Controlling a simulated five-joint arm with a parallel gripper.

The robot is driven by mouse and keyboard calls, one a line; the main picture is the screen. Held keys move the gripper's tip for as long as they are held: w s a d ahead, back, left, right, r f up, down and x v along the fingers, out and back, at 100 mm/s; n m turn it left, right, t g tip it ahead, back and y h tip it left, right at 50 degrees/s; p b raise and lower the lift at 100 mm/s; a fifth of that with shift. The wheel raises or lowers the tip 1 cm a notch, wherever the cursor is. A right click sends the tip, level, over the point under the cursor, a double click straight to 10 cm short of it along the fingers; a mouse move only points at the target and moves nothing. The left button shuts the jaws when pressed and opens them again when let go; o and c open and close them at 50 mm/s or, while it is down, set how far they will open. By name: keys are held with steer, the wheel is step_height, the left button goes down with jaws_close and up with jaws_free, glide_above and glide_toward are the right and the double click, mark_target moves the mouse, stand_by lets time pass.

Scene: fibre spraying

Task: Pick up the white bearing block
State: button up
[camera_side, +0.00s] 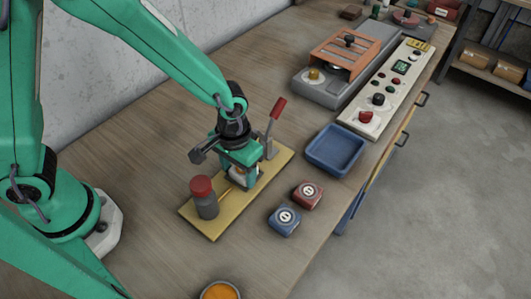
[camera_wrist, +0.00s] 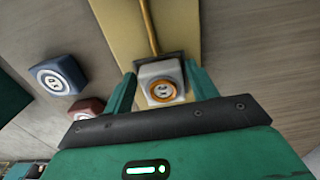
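The white bearing block (camera_wrist: 161,82), with an orange ring on its face, sits at a dark seat on the yellow fixture plate (camera_wrist: 118,22) in the wrist view. In the side view it shows only partly (camera_side: 238,171), behind my gripper. My gripper (camera_wrist: 160,78) is down over the block, one green finger on either side. A narrow gap seems to show beside each finger, so it looks open around the block. In the side view my gripper (camera_side: 245,180) is low over the yellow plate (camera_side: 214,229).
A blue block (camera_side: 284,219), a red block (camera_side: 308,195) and an empty blue tray (camera_side: 337,149) lie to the right. An orange-filled bowl (camera_side: 220,291) is in front.

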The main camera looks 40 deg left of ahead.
mark_target(238, 173)
steer(key=c, duration=0.9)
steer(key=shift+r, duration=0.2)
step_height(238, 173, up, 18)
steer(key=shift+f, duration=0.15)
stand_by(0.4)
